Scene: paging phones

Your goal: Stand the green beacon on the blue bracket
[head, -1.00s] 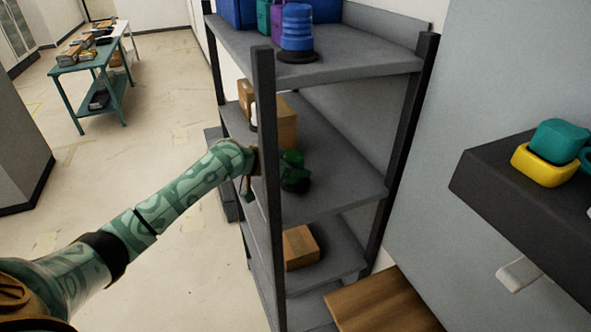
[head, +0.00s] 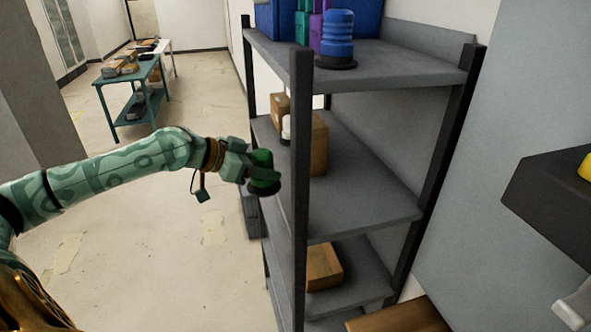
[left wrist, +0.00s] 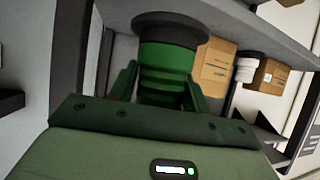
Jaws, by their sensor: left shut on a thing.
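My left gripper (head: 240,170) is shut on the green beacon (head: 265,165). It holds the beacon upright just left of the rack's near post in the head view, with the beacon's dark base (head: 264,188) downward. The left wrist view shows the green body (left wrist: 165,70) between the fingers and the wide black base (left wrist: 170,27) beyond them. I cannot make out a blue bracket in either view. My right gripper is not in view.
The grey rack (head: 370,205) has dark posts (head: 300,170) close to the beacon. Cardboard boxes (head: 319,145) stand on its middle shelf. A blue beacon (head: 338,35) stands on top. A dark wall ledge (head: 545,195) is at right. Open floor (head: 205,110) lies left.

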